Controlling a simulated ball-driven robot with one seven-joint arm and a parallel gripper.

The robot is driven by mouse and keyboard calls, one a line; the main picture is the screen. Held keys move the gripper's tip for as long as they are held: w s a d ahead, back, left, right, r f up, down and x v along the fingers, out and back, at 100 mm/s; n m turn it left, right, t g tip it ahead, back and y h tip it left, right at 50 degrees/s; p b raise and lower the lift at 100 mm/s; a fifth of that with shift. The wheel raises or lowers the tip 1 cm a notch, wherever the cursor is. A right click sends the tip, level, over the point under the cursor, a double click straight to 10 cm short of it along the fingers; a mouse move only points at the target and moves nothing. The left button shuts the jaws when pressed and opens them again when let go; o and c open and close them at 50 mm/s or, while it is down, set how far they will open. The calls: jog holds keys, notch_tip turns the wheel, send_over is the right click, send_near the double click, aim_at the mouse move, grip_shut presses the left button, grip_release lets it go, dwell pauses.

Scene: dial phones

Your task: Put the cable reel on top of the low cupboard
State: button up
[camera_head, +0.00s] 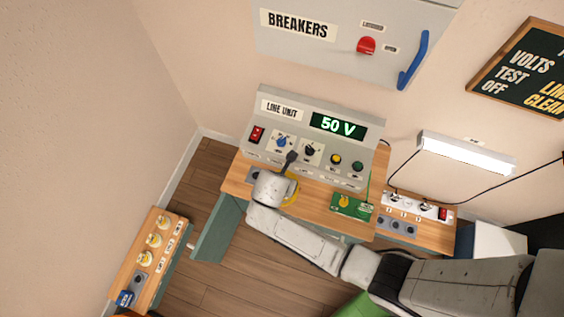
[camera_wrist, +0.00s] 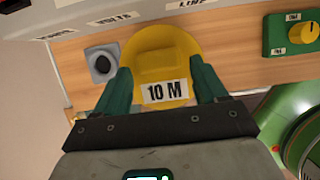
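The cable reel is a round yellow thing labelled "10 M" (camera_wrist: 163,45) on the wooden worktop in the wrist view. In the head view only a yellow edge of it (camera_head: 293,191) shows beside my wrist. My gripper (camera_wrist: 160,68) is over the reel, with its two green fingers apart on either side of the label. I see no clear grip on the reel; contact is hard to judge. A low unit with a wooden top (camera_head: 127,262) stands at the lower left of the head view. I cannot tell for sure that it is the low cupboard.
The line unit (camera_head: 300,172) stands at the back of the worktop (camera_head: 234,181). A green board with a yellow knob (camera_head: 351,206) lies to the right of the reel. A green panel (camera_head: 215,230) juts out at the left. Yellow-based bulbs (camera_head: 153,239) and a blue item (camera_head: 125,298) occupy the lower-left unit.

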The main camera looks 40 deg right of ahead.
jog(key=shift+o, duration=0.3)
jog(key=shift+a+r, duration=0.1)
jog(key=shift+r, duration=0.35)
jog(key=p+v, duration=0.2)
jog(key=v, duration=0.9)
jog(key=shift+r, duration=0.2)
jog(key=shift+s, duration=0.1)
jog(key=s+d+r+m+g+y, duration=0.1)
jog(key=s+d+r+m, duration=0.3)
jog(key=m, duration=0.8)
jog(key=s+d+r+m+y, duration=0.2)
jog(key=s+d+r+m, duration=0.3)
jog(key=m, duration=0.8)
jog(key=s+d, duration=0.3)
jog(key=s, duration=0.2)
jog(key=shift+s+d+r+m+g+y, duration=0.15)
jog(key=shift+s+d+m+g+y, duration=0.15)
jog(key=shift+d+g, duration=0.1)
